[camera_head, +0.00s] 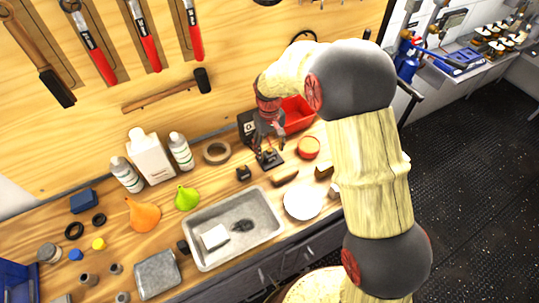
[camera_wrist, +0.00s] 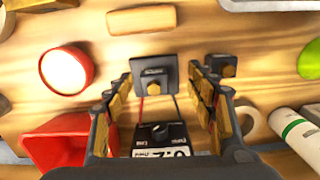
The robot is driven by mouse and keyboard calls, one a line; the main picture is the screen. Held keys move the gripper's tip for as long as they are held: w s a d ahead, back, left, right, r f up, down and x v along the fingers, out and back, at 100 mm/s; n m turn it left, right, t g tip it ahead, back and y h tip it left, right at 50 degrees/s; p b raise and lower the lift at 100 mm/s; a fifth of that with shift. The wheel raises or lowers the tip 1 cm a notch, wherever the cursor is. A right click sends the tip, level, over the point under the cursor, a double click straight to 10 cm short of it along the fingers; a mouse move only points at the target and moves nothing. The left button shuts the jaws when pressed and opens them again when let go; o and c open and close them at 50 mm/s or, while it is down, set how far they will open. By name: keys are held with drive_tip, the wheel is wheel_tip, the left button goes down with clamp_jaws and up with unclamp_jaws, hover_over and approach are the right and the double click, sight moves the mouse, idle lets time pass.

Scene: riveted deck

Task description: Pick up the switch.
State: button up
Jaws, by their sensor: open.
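One is a flat square plate (camera_wrist: 153,72) with a small label, seen between the fingertips in the wrist view. The other is a smaller dark block (camera_wrist: 222,68), just outside the right finger. In the head view the plate (camera_head: 271,161) lies under my gripper (camera_head: 268,147), and the block (camera_head: 243,173) is left of it. My gripper points down, open and empty. Its height above the plate is hard to judge.
A red bin (camera_wrist: 60,143), round red tin (camera_wrist: 66,70) and wooden block (camera_wrist: 142,19) are close by. A metal tray (camera_head: 236,228), funnels and bottles occupy the bench's left.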

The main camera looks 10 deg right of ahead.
sight(270, 150)
drive_tip(key=shift+w+a+r+t, duration=0.2)
drive_tip(key=shift+w+r, duration=0.2)
drive_tip(key=shift+w, duration=0.25)
drive_tip(key=shift+w+a+r+t, duration=0.1)
drive_tip(key=shift+w+r+t, duration=0.1)
drive_tip(key=shift+w+r, duration=0.3)
drive_tip(key=shift+n, duration=0.3)
drive_tip(key=f, duration=0.2)
drive_tip(key=f+b, duration=0.1)
drive_tip(key=f, duration=0.2)
drive_tip(key=f+b, duration=0.1)
drive_tip(key=f, duration=0.1)
drive_tip(key=shift+d+f, duration=0.4)
drive_tip(key=shift+c, duration=0.4)
drive_tip(key=c, duration=1.3)
drive_tip(key=shift+r, duration=0.15)
